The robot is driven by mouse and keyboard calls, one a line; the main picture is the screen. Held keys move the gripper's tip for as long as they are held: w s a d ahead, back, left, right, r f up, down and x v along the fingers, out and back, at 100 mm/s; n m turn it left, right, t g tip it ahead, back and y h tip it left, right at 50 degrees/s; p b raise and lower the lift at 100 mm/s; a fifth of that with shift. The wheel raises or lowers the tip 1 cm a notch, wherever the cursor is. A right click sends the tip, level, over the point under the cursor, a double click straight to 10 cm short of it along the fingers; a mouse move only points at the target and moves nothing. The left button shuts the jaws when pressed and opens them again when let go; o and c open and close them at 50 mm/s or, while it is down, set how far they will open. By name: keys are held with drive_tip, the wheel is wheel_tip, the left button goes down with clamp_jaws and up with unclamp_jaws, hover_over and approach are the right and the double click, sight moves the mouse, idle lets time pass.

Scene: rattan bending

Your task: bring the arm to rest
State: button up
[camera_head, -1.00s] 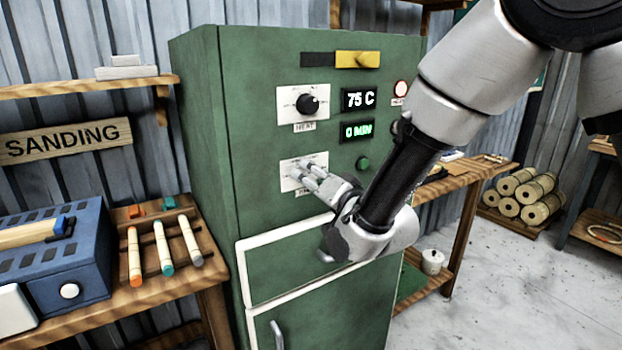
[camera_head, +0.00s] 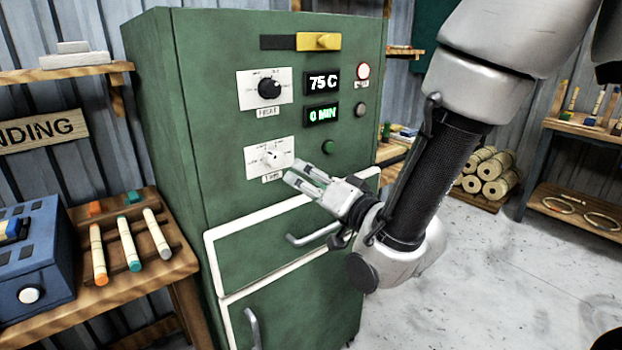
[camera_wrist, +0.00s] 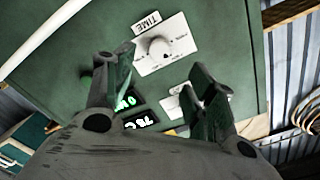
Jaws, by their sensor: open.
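My gripper (camera_head: 307,179) is open and empty in the head view, in front of the green cabinet (camera_head: 200,120), just below and right of the time dial (camera_head: 273,155). A gap shows between the fingers and the dial. In the wrist view my gripper (camera_wrist: 160,85) has its two fingers spread, with the white time dial (camera_wrist: 159,48) beyond them, upside down. The heat dial (camera_head: 269,88) is above, and the displays (camera_head: 322,82) read 75 C and 0 MIN. My arm reaches in from the upper right.
The cabinet's drawer handle (camera_head: 314,235) is close below my gripper. A wooden bench (camera_head: 130,298) on the left holds a blue machine (camera_head: 38,262) and several rattan sticks (camera_head: 129,244). Rattan rolls (camera_head: 487,172) lie at the back right. The floor (camera_head: 450,290) at right is clear.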

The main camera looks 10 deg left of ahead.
drive_tip(key=s+d+f+n+g+h, duration=0.1)
drive_tip(key=s+f+n+g+h, duration=0.15)
drive_tip(key=f, duration=0.45)
drive_tip(key=s+d+f+n+g+h, duration=0.1)
drive_tip(key=s+f+n+g+h, duration=0.15)
drive_tip(key=f, duration=0.35)
drive_tip(key=d+f+g+h, duration=0.2)
drive_tip(key=d+g+h, duration=0.1)
drive_tip(key=d, duration=0.5)
drive_tip(key=s+d+r+m+h, duration=0.2)
drive_tip(key=d+r, duration=0.4)
drive_tip(key=d, duration=0.6)
drive_tip(key=s+d+r+m+h, duration=0.1)
drive_tip(key=s+d+r, duration=0.3)
drive_tip(key=d, duration=0.9)
drive_tip(key=s+d+r+m+h, duration=0.2)
drive_tip(key=s+d+r+m, duration=0.1)
drive_tip(key=d+r, duration=0.6)
drive_tip(key=d, duration=0.4)
drive_tip(key=shift+s+t+h, duration=0.3)
drive_tip(key=shift+d, duration=0.1)
